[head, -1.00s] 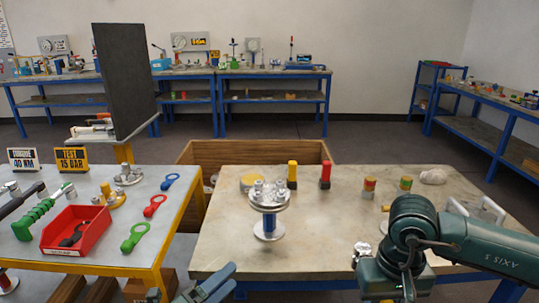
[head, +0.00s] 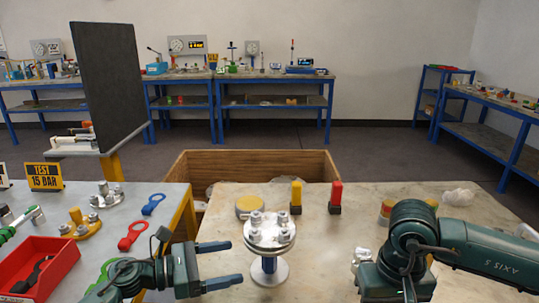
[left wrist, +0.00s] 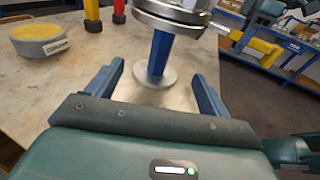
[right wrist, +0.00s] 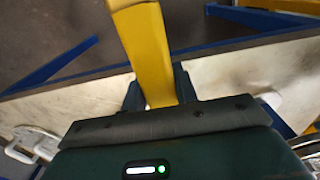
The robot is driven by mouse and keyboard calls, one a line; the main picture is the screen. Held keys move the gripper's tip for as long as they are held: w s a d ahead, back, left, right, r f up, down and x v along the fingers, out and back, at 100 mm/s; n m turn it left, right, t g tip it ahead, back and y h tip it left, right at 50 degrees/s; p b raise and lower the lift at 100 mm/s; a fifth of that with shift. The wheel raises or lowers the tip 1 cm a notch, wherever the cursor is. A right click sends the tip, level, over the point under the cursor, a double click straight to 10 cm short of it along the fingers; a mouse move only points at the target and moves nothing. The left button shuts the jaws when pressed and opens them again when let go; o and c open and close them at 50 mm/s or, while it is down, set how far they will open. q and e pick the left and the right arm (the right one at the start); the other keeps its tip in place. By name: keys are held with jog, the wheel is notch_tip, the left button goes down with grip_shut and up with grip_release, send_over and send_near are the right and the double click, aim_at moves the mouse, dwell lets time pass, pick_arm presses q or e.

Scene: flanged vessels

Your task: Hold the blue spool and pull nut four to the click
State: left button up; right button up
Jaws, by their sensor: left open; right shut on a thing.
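The blue spool (head: 263,270) stands upright on the worn table on a round silver foot, topped by a silver flange (head: 270,233) carrying several nuts. Which nut is number four I cannot tell. My left gripper (head: 228,265) is open just left of the spool's blue column, fingers pointing at it. In the left wrist view the column (left wrist: 160,52) stands ahead, between the lines of the open fingers and apart from them. My right gripper (right wrist: 157,88) is shut on a yellow bar-like thing (right wrist: 145,45); its far end is out of frame. The head view hides these fingers.
A yellow-topped round tin (head: 249,205), a yellow-and-black post (head: 296,197) and a red-and-black post (head: 335,197) stand behind the spool. A red bin (head: 45,262) and ring spanners (head: 133,235) lie on the left table. A wooden crate (head: 255,165) stands behind.

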aim_at(259, 272)
pick_arm(q)
jog(key=x, duration=0.4)
jog(key=shift+d+p, duration=0.3)
jog(key=shift+d, duration=0.05)
pick_arm(e)
jog(key=shift+r, duration=0.4)
pick_arm(q)
jog(key=b+x, duration=0.1)
jog(key=x, duration=0.2)
jog(key=shift+f, duration=0.1)
pick_arm(e)
jog(key=shift+f, duration=0.65)
pick_arm(q)
jog(key=shift+w+d+b, duration=0.3)
jog(key=shift+d+b, duration=0.1)
jog(key=shift+d, duration=0.3)
pick_arm(e)
jog(key=shift+f, duration=0.25)
pick_arm(q)
jog(key=c, duration=1.4)
jog(key=shift+c, duration=0.3)
